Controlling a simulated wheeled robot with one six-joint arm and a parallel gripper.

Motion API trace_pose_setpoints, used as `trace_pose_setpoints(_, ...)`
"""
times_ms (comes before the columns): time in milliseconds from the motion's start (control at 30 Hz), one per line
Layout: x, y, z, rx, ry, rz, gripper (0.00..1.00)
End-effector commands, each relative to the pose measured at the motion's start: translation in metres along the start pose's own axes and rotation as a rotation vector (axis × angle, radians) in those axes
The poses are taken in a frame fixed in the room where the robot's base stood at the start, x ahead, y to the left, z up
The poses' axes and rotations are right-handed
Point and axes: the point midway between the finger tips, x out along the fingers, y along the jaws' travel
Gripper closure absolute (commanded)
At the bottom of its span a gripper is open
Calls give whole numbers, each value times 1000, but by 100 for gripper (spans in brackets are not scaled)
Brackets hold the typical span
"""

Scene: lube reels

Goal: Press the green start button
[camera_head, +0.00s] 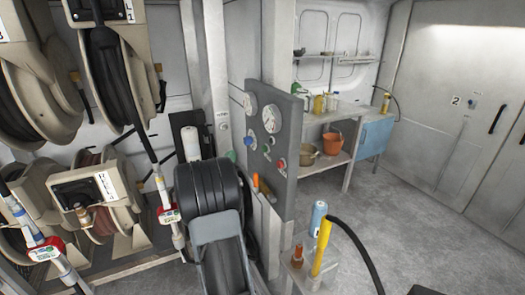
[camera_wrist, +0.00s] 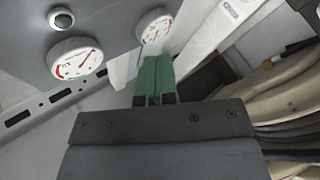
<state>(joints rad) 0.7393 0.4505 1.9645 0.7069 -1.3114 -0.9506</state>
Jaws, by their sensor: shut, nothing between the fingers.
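The grey control panel (camera_head: 287,125) stands upright at the middle of the head view, with two white gauges and several small coloured controls. A red control (camera_head: 281,163) and a blue one (camera_head: 248,141) show on it; I cannot surely pick out the green start button there. In the wrist view, two gauges (camera_wrist: 75,58) show, and a round dark greenish control in a pale ring (camera_wrist: 61,18) sits at the upper left. I cannot tell whether it is the start button. My gripper (camera_wrist: 157,62) has green fingers, shut and empty, pointing toward the gauges; contact is not visible.
Hose reels (camera_head: 100,190) fill the left. A small stand with a blue-topped can (camera_head: 318,216) and a yellow tube is at front right. A workbench (camera_head: 340,115) with an orange bucket (camera_head: 333,143) stands behind the panel. The floor (camera_head: 410,215) at right is clear.

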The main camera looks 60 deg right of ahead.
Motion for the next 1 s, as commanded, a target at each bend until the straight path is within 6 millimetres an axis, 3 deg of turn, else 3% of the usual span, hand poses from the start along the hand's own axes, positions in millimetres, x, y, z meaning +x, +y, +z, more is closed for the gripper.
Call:
trace_pose_setpoints(367,5,4,3,2,0,-1,100)
trace_pose_setpoints(1000,53,38,40,3,0,-1,100)
